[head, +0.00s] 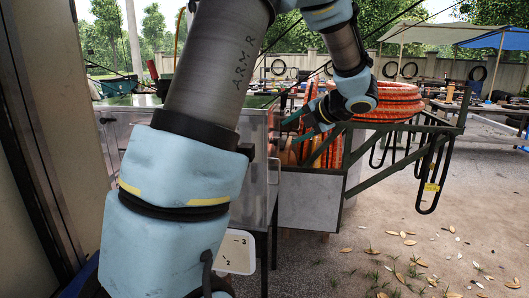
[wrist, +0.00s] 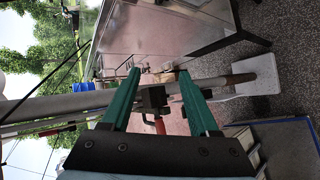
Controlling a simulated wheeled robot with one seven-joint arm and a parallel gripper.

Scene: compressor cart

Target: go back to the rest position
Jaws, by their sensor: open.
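My gripper (head: 289,131) is near the middle of the head view, its green fingers pointing left beside the metal cart (head: 310,203) and in front of orange hose coils. In the wrist view my gripper (wrist: 158,78) has its two green fingers spread apart, with no object held between them. A dark clamp-like part with a red handle (wrist: 160,126) shows in the gap, seemingly beyond the fingers; its exact distance is unclear. My arm covers much of the cart's left side in the head view.
Orange hose (head: 395,100) lies coiled on the cart, beside a green metal frame (head: 405,150) with dark loops hanging from it. Leaf-strewn ground (head: 400,260) at the right is open. Tables and umbrellas stand behind.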

